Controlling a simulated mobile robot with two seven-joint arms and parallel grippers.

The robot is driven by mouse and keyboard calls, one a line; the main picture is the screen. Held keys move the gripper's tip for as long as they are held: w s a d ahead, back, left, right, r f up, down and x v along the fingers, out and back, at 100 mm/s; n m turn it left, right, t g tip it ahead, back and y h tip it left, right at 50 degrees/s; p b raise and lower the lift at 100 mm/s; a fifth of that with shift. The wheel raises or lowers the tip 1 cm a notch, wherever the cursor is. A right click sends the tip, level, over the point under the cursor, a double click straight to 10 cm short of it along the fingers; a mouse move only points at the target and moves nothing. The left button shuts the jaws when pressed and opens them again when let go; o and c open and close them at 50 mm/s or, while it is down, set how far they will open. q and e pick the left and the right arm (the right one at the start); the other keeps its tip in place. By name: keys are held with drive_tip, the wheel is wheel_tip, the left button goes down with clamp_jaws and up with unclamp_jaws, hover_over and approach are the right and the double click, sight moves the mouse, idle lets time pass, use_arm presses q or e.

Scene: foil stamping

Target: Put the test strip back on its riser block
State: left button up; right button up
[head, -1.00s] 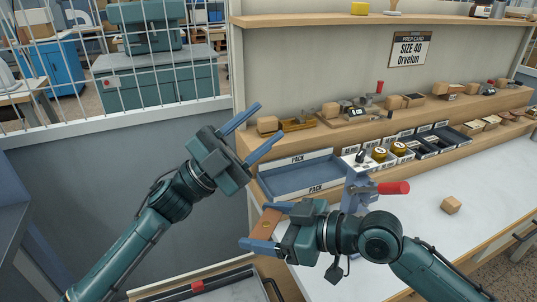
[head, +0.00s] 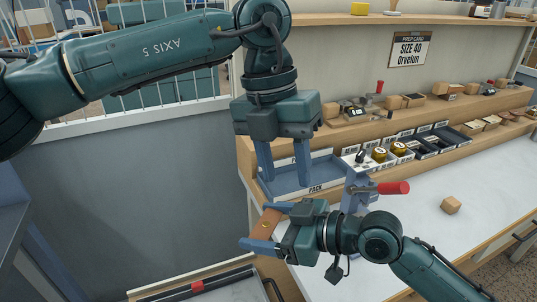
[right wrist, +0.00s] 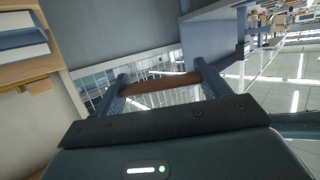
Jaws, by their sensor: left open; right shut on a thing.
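The brown leather-like test strip (head: 268,222) is held between the fingers of my right gripper (head: 258,226), off the front left of the bench. In the right wrist view the strip (right wrist: 160,84) spans between the two fingertips (right wrist: 160,76). A small plain wooden block (head: 450,205), which looks like the riser block, sits on the white bench top to the right with nothing on it. My left gripper (head: 285,178) is open and empty, fingers pointing down in front of the blue PACK tray (head: 325,183). It partly hides that tray.
A press-like tool with a red handle (head: 392,188) stands beyond my right gripper. A row of labelled bins (head: 430,143) and a wooden shelf with tools line the back. The bench top (head: 400,225) around the wooden block is clear.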

sight(269, 225)
use_arm(q)
drive_tip(key=f, duration=0.3)
drive_tip(key=w+a+f+t+y, duration=0.1)
drive_tip(key=f, duration=0.3)
drive_tip(key=a+f+y, duration=0.1)
drive_tip(key=f, duration=0.3)
drive_tip(key=shift+w+a+f+n, duration=0.1)
drive_tip(key=shift+w+f+n, duration=0.15)
drive_tip(key=shift+w+n, duration=0.05)
drive_tip(key=shift+c, duration=0.3)
drive_tip(key=c, duration=0.6)
drive_tip(key=shift+s, duration=0.1)
drive_tip(key=shift+c, duration=0.7)
use_arm(e)
drive_tip(key=o, duration=0.6)
drive_tip(key=shift+c, duration=0.2)
drive_tip(key=o, duration=0.5)
drive_tip(key=shift+c, duration=0.2)
